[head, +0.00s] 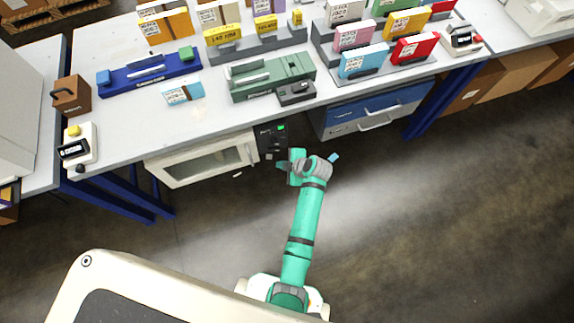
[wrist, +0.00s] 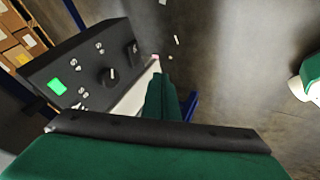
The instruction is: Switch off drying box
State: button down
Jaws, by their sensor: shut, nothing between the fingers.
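The drying box (head: 205,163) is a white cabinet with a glass door under the workbench, and the door looks shut. Its dark control panel (head: 272,141) is at its right end, with a green lit display. In the wrist view the panel (wrist: 90,72) is at the upper left, showing the green display (wrist: 57,87), a round black knob (wrist: 110,76), small buttons and a dark switch-like part (wrist: 133,50) near its right edge. My gripper (head: 283,165) is shut and empty just in front of and below the panel. In the wrist view its fingers (wrist: 160,80) point beside the panel's right end; contact cannot be told.
Blue and grey drawers (head: 375,112) stand right of the panel under the bench. The bench top (head: 215,88) holds trays, boxes and small devices. Blue bench legs (head: 120,190) are at left. The floor (head: 420,210) in front is open.

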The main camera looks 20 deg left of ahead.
jog(key=v, duration=0.4)
jog(key=shift+w+d, duration=0.2)
jog(key=shift+d, duration=0.05)
jog(key=shift+d, duration=0.25)
jog(key=shift+s+a, duration=0.1)
jog(key=shift+w+d+r+m, duration=0.1)
jog(key=shift+w+d+m, duration=0.25)
jog(key=shift+d, duration=0.2)
jog(key=shift+w, duration=0.1)
dwell(0.3)
